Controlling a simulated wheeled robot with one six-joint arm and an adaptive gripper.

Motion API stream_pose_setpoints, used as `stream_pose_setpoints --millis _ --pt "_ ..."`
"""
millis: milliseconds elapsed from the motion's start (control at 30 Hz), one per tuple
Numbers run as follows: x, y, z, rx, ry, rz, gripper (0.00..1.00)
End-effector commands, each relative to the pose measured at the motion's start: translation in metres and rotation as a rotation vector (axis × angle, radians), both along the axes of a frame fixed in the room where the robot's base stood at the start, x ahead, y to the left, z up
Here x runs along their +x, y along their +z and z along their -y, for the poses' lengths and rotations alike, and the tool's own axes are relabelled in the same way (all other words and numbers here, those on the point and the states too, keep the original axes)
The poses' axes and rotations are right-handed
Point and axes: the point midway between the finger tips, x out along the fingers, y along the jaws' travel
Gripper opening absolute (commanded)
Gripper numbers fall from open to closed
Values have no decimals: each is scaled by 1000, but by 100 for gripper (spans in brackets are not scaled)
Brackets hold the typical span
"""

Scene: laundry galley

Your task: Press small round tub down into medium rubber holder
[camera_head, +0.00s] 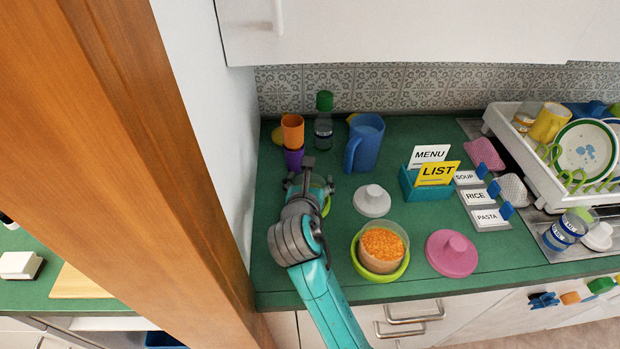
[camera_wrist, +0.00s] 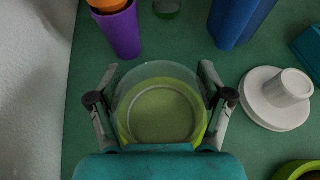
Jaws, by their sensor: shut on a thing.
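The small round tub (camera_wrist: 160,85) is clear and empty, and shows between the fingers in the wrist view. My gripper (camera_wrist: 160,72) is shut on it, with one finger at each side. A lime-green rubber holder (camera_wrist: 203,132) shows around and through the tub's lower part. I cannot tell how deep the tub sits in it. In the head view my gripper (camera_head: 310,184) hides the tub, and only a sliver of the green holder (camera_head: 327,205) shows at its right.
Purple and orange cups (camera_head: 292,132), a green-capped jar (camera_head: 324,122) and a blue jug (camera_head: 365,143) stand behind. A white lid (camera_head: 372,201) lies to the right. A tub of orange grains (camera_head: 383,245) sits in a larger green holder (camera_head: 383,276). The wall is close at left.

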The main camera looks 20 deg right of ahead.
Motion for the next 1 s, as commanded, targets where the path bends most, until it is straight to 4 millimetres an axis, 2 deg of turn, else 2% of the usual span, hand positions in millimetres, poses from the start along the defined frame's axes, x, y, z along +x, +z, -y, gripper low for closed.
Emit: stream_pose_setpoints --millis 267,300,367,767,867,1000 --pt "0 -6 0 0 0 0 12" --pt "0 -6 0 1 0 0 84" --pt "0 -6 0 1 0 0 99" --pt "-1 -5 -1 0 1 0 100" --pt "-7 -3 -5 1 2 -1 100" --pt "-25 6 -15 0 3 1 100"
